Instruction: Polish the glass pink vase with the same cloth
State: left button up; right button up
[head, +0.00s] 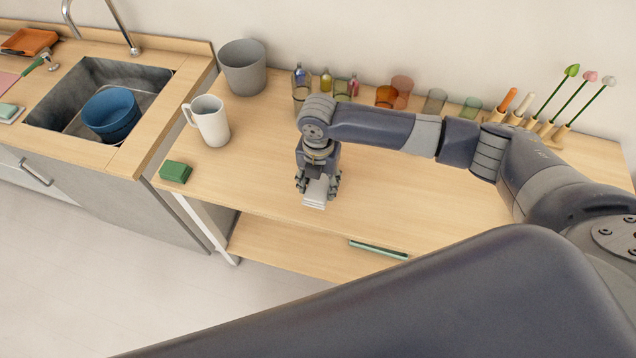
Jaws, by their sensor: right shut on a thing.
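A white folded cloth (315,193) is in my right gripper (318,186), which points down over the front part of the wooden table top. The gripper is shut on the cloth; I cannot tell whether the cloth touches the table. A small pink glass vessel (354,87) stands at the back of the table, behind a clear glass and partly hidden. A larger reddish-pink glass (402,88) stands to its right. I cannot tell for sure which one is the pink vase. My left gripper is out of view.
A white mug (208,120), grey bin (243,68) and green sponge (176,172) stand at the table's left. Several coloured glasses line the back, with tools and flower buds in wooden holders (545,128) at right. A sink with a blue bowl (111,113) is further left.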

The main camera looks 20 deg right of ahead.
jog(key=shift+w+d+p, duration=0.1)
jog(key=shift+w+p, duration=0.05)
jog(key=shift+p, duration=0.15)
dwell(0.7)
jog(key=shift+r+p, duration=0.75)
jog(key=shift+p, duration=0.15)
jog(key=shift+f, duration=0.25)
jog(key=shift+w+f+b, duration=0.1)
jog(key=shift+f+b, duration=0.25)
jog(key=shift+f, duration=0.15)
jog(key=shift+r, duration=0.1)
